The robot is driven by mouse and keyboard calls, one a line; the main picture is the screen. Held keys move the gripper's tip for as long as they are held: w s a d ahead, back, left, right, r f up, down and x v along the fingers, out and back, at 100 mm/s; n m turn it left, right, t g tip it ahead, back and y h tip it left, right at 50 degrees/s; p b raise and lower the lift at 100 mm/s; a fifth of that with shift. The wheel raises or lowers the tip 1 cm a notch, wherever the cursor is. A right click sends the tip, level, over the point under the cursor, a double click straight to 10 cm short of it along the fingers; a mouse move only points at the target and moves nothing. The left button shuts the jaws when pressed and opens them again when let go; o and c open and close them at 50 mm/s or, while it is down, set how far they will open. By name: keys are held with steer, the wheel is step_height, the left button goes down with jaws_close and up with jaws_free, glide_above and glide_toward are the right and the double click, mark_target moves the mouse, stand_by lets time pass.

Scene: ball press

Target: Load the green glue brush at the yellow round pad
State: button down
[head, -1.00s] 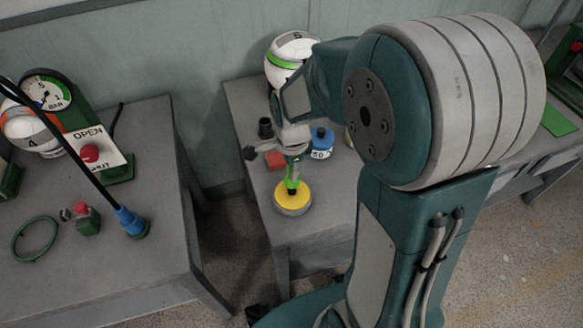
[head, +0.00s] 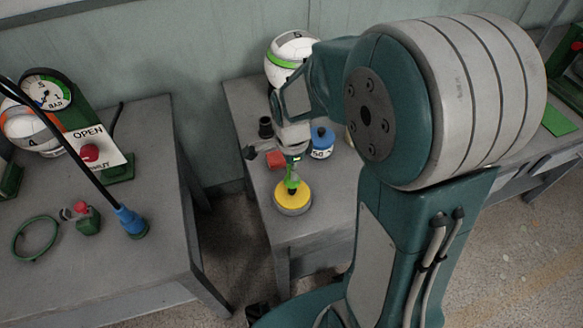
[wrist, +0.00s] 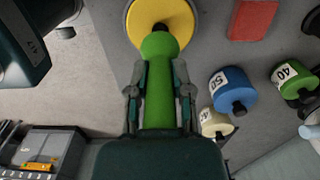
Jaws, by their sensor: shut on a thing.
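The green glue brush (wrist: 158,95) stands between the fingers of my gripper (wrist: 160,85), which is shut on it. Its far end reaches the yellow round pad (wrist: 138,18) in the wrist view. In the head view the green brush (head: 292,180) is over the yellow pad (head: 292,194), near the front of the middle table. The brush tip appears to be on the pad, but exact contact cannot be told. My gripper (head: 290,160) is just above the pad in the head view, partly covered by my wrist.
A blue weight (head: 322,143) and a red block (head: 276,160) lie behind the pad. A green weight (wrist: 290,76) and a cream weight (wrist: 216,124) show in the wrist view. A white and green ball (head: 285,60) stands at the back. A gap separates the left table (head: 165,235).

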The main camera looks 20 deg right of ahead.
steer(key=shift+r, duration=3.45)
